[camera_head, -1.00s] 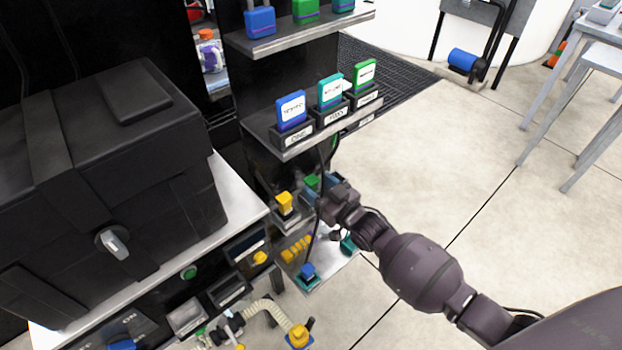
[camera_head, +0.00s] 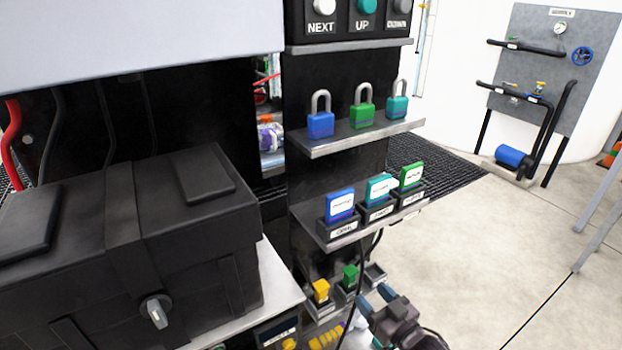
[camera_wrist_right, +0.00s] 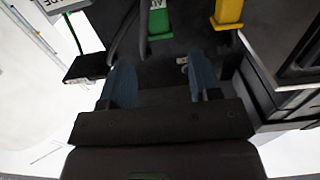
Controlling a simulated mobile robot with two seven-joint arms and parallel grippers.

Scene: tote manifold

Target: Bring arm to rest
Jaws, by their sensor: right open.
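My right gripper (camera_head: 375,298) shows at the bottom of the head view, low in front of the black rack. Its blue fingertips are apart with nothing between them. In the right wrist view the open fingers (camera_wrist_right: 162,85) point toward a green block (camera_wrist_right: 160,22) and a yellow block (camera_wrist_right: 228,12), both beyond the fingertips. The same green block (camera_head: 350,276) and yellow block (camera_head: 321,290) sit in small holders at the lower rack in the head view, just left of the gripper. My left gripper is not in view.
A black case (camera_head: 130,240) stands on a bench at left. Shelves hold padlocks (camera_head: 362,115) and labelled tags (camera_head: 378,188); the tag shelf (camera_head: 330,240) juts out above the gripper. A dark cable hangs beside it. Open floor (camera_head: 500,240) lies to the right.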

